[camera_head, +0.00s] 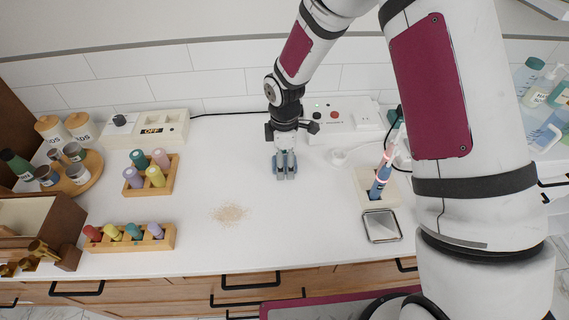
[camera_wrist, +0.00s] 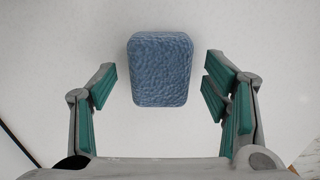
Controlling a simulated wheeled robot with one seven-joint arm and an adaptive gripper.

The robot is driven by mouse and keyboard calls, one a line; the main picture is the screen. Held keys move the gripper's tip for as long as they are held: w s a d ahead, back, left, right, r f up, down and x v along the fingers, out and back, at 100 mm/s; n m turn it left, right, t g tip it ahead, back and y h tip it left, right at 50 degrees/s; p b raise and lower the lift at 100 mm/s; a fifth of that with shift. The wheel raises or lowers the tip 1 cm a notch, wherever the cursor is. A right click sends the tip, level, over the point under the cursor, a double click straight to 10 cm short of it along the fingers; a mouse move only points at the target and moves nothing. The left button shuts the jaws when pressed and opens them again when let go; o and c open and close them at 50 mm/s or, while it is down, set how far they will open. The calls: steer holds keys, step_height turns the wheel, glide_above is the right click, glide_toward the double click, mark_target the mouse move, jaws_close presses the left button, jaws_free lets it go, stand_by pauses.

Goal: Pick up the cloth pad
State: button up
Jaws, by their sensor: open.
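The cloth pad (camera_wrist: 160,69) is a blue, textured block with rounded corners. In the wrist view it lies on the white counter, between and slightly beyond the open fingers, with a gap on each side. In the head view the blue pad (camera_head: 280,162) is partly hidden behind my gripper (camera_head: 286,173), which points down over it. My gripper also shows in the wrist view (camera_wrist: 166,90), its green-padded fingers spread and empty.
A crumb patch (camera_head: 230,213) lies left of my gripper. Bottle racks (camera_head: 151,176) (camera_head: 130,238) stand further left. A white power box (camera_head: 343,119) is behind. A toothbrush holder (camera_head: 377,187) and a square dish (camera_head: 381,226) are to the right. The counter's front middle is clear.

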mark_target(285, 160)
steer(key=shift+f, duration=0.25)
steer(key=c, duration=1)
steer(key=shift+c, duration=0.2)
steer(key=shift+r, duration=0.1)
steer(key=shift+w+r, duration=0.1)
steer(key=shift+r, duration=0.5)
step_height(285, 160, up, 2)
steer(key=shift+r+b, duration=0.2)
steer(key=shift+b, duration=0.15)
steer(key=s+d, duration=0.3)
steer(key=s, duration=0.1)
steer(key=s+d, duration=0.3)
steer(key=s, duration=0.1)
steer(key=s+d+r, duration=0.1)
steer(key=s+d, duration=0.2)
steer(key=s, duration=0.2)
steer(key=shift+s+d+r, duration=0.1)
steer(key=shift+d, duration=0.05)
